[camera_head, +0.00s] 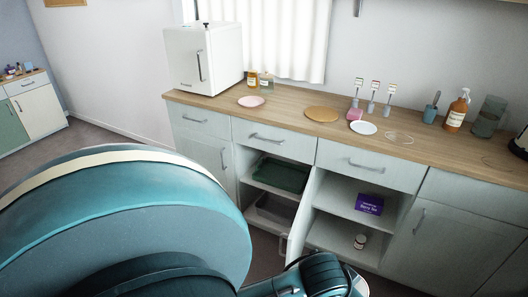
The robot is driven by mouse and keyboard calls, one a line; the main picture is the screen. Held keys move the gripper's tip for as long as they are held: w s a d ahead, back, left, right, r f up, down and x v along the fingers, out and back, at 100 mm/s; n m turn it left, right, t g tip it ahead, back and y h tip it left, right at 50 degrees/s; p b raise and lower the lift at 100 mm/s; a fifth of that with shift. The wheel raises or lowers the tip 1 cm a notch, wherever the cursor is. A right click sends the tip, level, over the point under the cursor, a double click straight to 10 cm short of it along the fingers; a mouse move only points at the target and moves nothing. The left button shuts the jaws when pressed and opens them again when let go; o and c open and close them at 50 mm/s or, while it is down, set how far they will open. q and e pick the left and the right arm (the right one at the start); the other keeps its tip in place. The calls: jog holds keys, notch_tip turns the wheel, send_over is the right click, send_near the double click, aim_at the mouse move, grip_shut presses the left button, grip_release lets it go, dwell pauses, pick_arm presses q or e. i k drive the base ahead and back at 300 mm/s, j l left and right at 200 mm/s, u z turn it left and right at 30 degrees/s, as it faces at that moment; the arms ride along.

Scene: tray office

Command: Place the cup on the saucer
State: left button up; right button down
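No object is clearly recognisable as the cup. A small pink object (355,114) on the wooden counter may be a cup, but it is too small to tell. A white round dish (363,127), saucer-like, lies just in front of it. A pink round dish (251,101) lies further left, and a clear round dish (399,137) lies to the right of the white one. My teal arm parts fill the lower left and bottom centre. No fingertips of either gripper show.
The wooden counter (290,104) carries a white cabinet (203,57), bottles (457,111), a wooden disc (322,114), a blue holder (430,113) and a dark jar (489,117). Below, open compartments hold a green tray (281,175) and a purple box (369,204). A cabinet door (300,217) stands open.

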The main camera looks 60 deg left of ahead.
aim_at(250, 104)
jog(key=j, duration=3.45)
jog(key=i+z, duration=0.05)
jog(key=i, duration=0.05)
